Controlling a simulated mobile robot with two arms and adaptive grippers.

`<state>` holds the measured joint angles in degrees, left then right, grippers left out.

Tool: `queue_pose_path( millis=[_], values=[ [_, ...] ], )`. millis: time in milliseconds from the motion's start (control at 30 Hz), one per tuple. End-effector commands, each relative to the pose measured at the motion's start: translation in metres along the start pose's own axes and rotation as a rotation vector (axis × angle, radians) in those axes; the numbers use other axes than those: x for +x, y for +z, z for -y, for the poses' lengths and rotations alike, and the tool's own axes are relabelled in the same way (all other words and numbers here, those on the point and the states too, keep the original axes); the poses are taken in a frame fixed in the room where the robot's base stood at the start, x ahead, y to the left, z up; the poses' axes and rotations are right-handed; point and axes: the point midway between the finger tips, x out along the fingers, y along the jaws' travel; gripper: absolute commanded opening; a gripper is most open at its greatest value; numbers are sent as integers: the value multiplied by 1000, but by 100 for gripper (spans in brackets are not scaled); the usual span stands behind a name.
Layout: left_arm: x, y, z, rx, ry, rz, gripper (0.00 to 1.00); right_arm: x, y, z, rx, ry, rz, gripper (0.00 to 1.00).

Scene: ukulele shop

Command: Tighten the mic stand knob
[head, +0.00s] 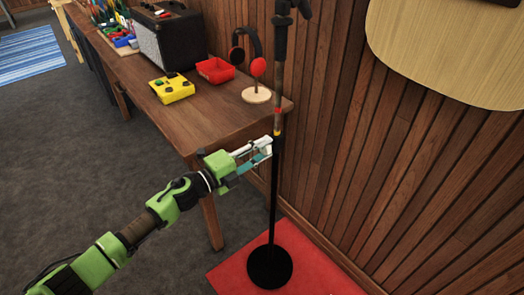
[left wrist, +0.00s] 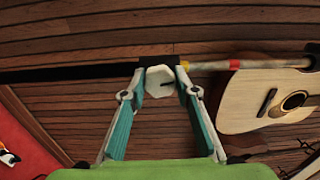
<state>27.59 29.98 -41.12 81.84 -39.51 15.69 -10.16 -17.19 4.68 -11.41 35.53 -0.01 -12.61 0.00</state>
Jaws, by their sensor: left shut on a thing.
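The mic stand (head: 273,200) stands upright on a red mat, with a black pole and a round black base (head: 269,267). In the left wrist view its pole (left wrist: 70,74) runs sideways across the picture. The pale faceted knob (left wrist: 160,82) sits on the pole beside a yellow band and shows a dark mark. My left gripper (head: 265,148) reaches the pole from the left at knob height. Its fingertips (left wrist: 160,90) are shut on the knob, one on each side. In the head view the fingers mostly hide the knob. My right gripper is not in view.
A wood-panelled wall is close on the right. The red mat (head: 315,270) lies under the stand.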

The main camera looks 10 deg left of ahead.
Motion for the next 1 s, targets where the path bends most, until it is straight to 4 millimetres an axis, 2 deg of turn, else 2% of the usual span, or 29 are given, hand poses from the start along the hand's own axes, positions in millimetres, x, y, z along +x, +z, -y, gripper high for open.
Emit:
queue_pose_path(
  millis=[567,600,633,1000],
  values=[
    [0,-1,-1,30,1,-2,7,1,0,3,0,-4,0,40],
    [0,-1,-1,30,1,-2,36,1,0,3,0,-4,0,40],
    [0,-1,-1,30,1,-2,44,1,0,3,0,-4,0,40],
    [-2,0,-1,29,1,0,45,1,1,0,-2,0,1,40]
  ],
)
